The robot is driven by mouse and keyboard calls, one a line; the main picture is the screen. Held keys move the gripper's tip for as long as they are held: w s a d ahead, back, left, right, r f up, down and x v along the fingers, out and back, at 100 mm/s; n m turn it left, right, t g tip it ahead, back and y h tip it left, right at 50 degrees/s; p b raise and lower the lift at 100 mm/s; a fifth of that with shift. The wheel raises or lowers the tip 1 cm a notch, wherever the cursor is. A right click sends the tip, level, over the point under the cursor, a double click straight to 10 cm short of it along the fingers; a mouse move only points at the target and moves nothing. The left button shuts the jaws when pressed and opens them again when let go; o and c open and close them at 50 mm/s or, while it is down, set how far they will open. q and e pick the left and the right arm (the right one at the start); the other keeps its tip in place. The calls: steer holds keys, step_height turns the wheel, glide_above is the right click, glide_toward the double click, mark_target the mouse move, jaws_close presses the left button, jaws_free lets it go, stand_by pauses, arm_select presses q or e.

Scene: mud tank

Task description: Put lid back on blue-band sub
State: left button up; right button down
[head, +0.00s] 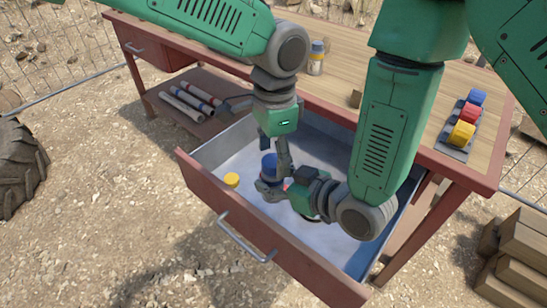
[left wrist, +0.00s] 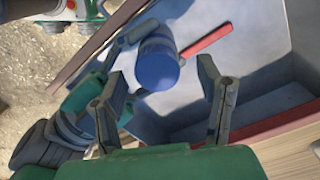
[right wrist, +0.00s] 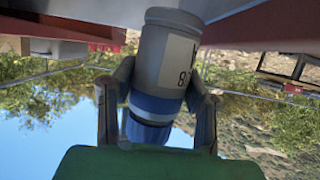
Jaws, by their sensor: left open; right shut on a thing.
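The blue-band sub (right wrist: 168,55) is a grey cylinder with dark lettering and a blue band. In the right wrist view my right gripper (right wrist: 158,108) is shut on it, near the band. A blue lid (right wrist: 147,130) sits at the sub's banded end; I cannot tell whether it is fully seated. In the head view the blue end (head: 268,164) points up above the open drawer. My left gripper (head: 274,160) comes down from above. In the left wrist view its open fingers (left wrist: 165,95) stand apart, with the blue lid (left wrist: 156,65) beyond and between them.
The drawer (head: 240,235) holds a yellow lid (head: 232,180) and a red bar-like thing (left wrist: 207,40). On the bench (head: 335,80) stand a bottle (head: 316,58) and a rack of coloured rings (head: 462,130). Several tubes (head: 190,105) lie on the lower shelf.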

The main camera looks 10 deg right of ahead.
arm_select(q)
step_height(320, 180, up, 10)
steer(key=shift+w+r, duration=0.25)
steer(key=shift+d, duration=0.1)
stand_by(0.5)
